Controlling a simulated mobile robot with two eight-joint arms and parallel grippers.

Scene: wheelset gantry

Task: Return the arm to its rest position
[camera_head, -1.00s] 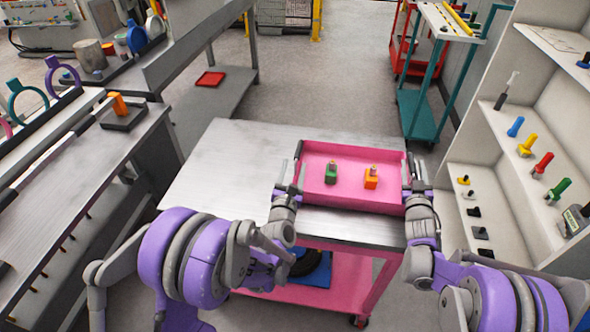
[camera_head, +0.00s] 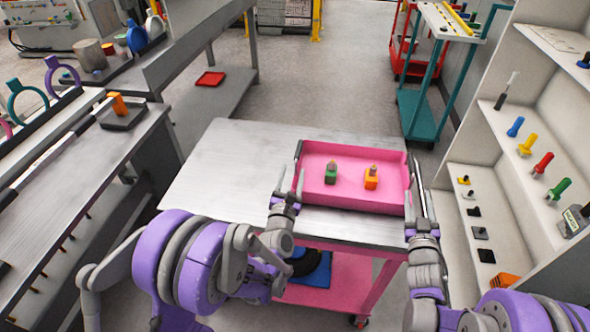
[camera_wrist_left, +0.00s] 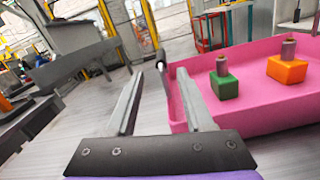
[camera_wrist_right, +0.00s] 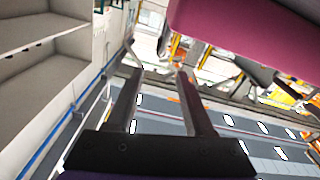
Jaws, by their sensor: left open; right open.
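My left gripper (camera_head: 288,181) is open and empty, just off the left end of a pink tray (camera_head: 350,198). In the left wrist view its two fingers (camera_wrist_left: 165,100) stand apart, with the tray (camera_wrist_left: 180,118) to their right. My right gripper (camera_head: 418,185) is at the tray's right end. In the right wrist view its fingers (camera_wrist_right: 158,95) are spread with nothing between them, and the tray's underside or wall (camera_wrist_right: 250,30) is above them. The tray rests on the metal-topped cart (camera_head: 225,170) and holds a green block (camera_head: 331,175) and an orange block (camera_head: 371,180), each with a grey top piece.
A white shelf unit (camera_head: 470,150) with coloured-handled tools stands close on the right. A grey workbench (camera_head: 60,190) is on the left. A teal trolley (camera_head: 420,115) stands at the back right. The cart top left of the tray is clear.

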